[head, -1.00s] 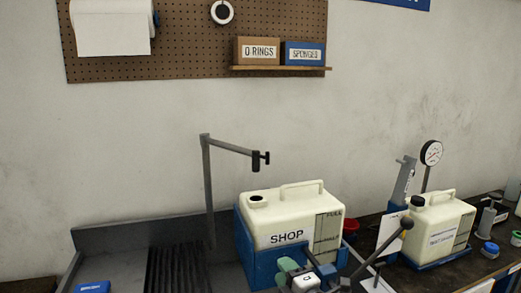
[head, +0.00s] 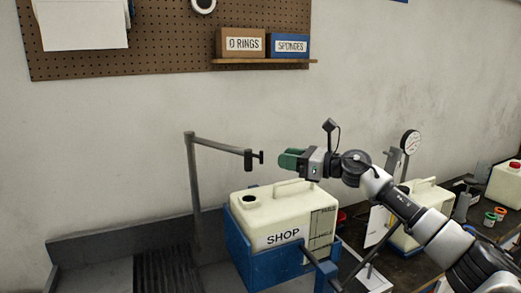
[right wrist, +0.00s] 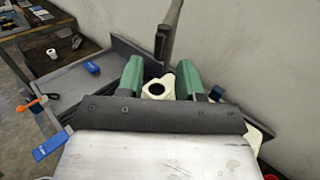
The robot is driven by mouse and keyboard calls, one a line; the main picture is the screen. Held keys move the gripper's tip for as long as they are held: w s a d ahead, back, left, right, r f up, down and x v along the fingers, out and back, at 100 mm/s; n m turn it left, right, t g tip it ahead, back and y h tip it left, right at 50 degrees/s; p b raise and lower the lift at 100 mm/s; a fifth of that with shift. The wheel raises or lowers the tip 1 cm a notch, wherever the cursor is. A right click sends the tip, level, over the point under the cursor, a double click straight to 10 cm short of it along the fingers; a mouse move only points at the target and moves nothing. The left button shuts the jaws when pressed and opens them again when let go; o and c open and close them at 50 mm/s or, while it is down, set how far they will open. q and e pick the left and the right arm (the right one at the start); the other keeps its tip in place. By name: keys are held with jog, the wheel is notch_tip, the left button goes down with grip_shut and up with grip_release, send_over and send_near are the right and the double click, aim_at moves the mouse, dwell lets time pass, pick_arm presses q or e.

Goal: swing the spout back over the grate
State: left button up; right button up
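The spout (head: 222,147) is a grey pipe arm on an upright post (head: 193,185). It reaches right from the post, and its black end (head: 254,158) hangs over the side of the white SHOP jug (head: 285,222), not over the grate. The dark slatted grate (head: 165,272) lies in the sink at the lower left. My right gripper (head: 290,160) is just right of the spout end, above the jug, apparently not touching it. In the right wrist view its green fingers (right wrist: 160,74) are apart with the jug's mouth showing below between them. My left gripper is out of view.
The jug stands in a blue holder (head: 240,247) right of the grate. A second jug (head: 428,198) and a gauge (head: 410,142) stand on the bench behind my right arm. A shelf (head: 265,63) with two boxes is on the pegboard above.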

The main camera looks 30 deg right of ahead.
aim_at(261, 154)
jog(key=p+x, duration=0.2)
jog(key=x, duration=0.5)
jog(key=shift+w+a+p, duration=0.25)
jog(key=shift+w+p, duration=0.1)
jog(key=shift+c, duration=0.5)
grip_shut()
